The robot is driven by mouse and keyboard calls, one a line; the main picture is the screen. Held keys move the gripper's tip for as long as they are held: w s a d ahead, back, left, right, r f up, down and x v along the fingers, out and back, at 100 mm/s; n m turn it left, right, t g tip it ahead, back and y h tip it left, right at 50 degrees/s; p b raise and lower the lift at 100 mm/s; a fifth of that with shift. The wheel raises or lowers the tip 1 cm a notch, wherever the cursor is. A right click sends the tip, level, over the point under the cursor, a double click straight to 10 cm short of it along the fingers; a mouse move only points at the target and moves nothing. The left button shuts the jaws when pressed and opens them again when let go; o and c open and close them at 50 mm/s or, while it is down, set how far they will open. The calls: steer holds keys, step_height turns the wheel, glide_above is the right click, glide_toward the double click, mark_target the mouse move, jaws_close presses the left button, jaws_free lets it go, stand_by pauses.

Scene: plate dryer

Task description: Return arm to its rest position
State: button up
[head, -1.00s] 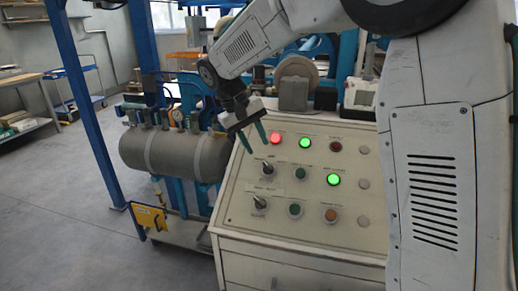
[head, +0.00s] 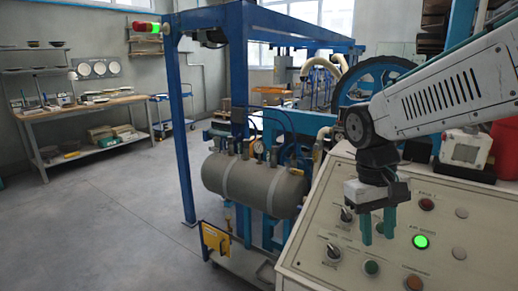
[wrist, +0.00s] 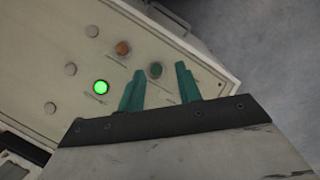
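My gripper (head: 378,234) hangs pointing down in front of the sloped control panel (head: 300,250) in the head view. Its two teal fingers are apart with nothing between them. I cannot tell the exact gap between fingertips and panel.
A grey air tank (head: 250,187) stands left of the panel, beside a blue frame post (head: 180,130). A workbench (head: 90,108) stands at the far left. The grey floor (head: 110,230) at left is clear.

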steer(key=s+d+m+t+y, duration=0.1)
steer(key=s+d+t, duration=0.2)
steer(key=s, duration=1.3)
steer(key=shift+d+r+m+y, duration=0.2)
steer(key=shift+r+m+y, duration=0.2)
steer(key=shift+r, duration=0.05)
